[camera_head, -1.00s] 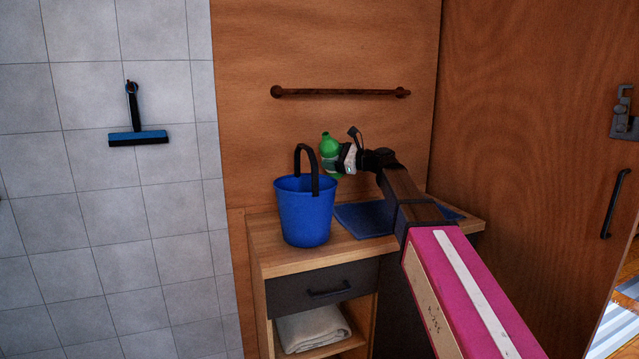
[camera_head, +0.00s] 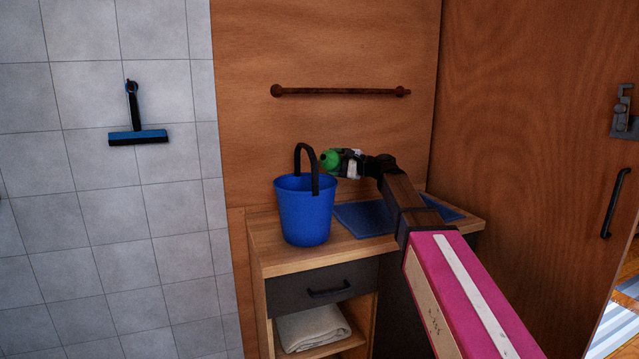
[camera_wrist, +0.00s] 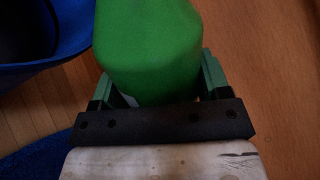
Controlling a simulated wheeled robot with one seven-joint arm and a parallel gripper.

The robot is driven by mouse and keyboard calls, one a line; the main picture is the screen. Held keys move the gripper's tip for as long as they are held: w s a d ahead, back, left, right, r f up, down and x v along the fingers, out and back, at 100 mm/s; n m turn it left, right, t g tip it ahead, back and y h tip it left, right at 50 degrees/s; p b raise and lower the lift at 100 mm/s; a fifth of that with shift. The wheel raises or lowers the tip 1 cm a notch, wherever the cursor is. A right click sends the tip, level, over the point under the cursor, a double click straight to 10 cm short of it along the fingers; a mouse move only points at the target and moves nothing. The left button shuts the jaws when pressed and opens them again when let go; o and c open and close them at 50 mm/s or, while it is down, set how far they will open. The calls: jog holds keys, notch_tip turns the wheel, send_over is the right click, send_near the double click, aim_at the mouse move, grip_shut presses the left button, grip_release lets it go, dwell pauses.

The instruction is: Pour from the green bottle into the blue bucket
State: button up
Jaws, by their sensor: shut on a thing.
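The blue bucket (camera_head: 304,212) stands upright on the wooden cabinet top, its black handle raised. My gripper (camera_head: 345,163) is shut on the green bottle (camera_head: 328,160), just right of the bucket and about level with the top of its handle. The bottle is tilted, with its rounded green end toward the left in the head view. In the wrist view the green bottle (camera_wrist: 150,45) fills the top middle between the fingers (camera_wrist: 157,88), and part of the bucket's rim (camera_wrist: 60,55) shows at upper left. The inside of the bucket is mostly hidden in the head view.
A folded blue cloth (camera_head: 362,219) lies on the cabinet top (camera_head: 262,232) right of the bucket. A rail (camera_head: 340,91) is on the wall above. A squeegee (camera_head: 137,137) hangs on the tiled wall at left. A towel (camera_head: 312,332) lies on the lower shelf.

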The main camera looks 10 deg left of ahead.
jog(key=shift+r+n, duration=0.1)
jog(key=shift+n, duration=0.2)
jog(key=shift+s+r+n, duration=0.1)
jog(key=shift+r+n, duration=0.15)
jog(key=shift+n, duration=0.05)
jog(key=shift+s+r+n, duration=0.3)
jog(key=shift+r+n, duration=0.1)
jog(key=shift+n, duration=0.1)
jog(key=shift+r+n+p, duration=0.3)
jog(key=shift+r+n, duration=0.2)
dwell(2.6)
jog(key=shift+f, duration=0.25)
jog(key=shift+w+f+m, duration=0.25)
jog(key=shift+f+m, duration=0.25)
jog(key=shift+m, duration=0.1)
jog(key=shift+w+f+m, duration=0.25)
jog(key=shift+f+m, duration=0.2)
jog(key=shift+m, duration=0.15)
jog(key=shift+s+m, duration=0.1)
jog(key=shift+m, duration=0.4)
jog(key=shift+s+r+m, duration=0.1)
jog(key=shift+s+m, duration=0.05)
jog(key=shift+m, duration=0.45)
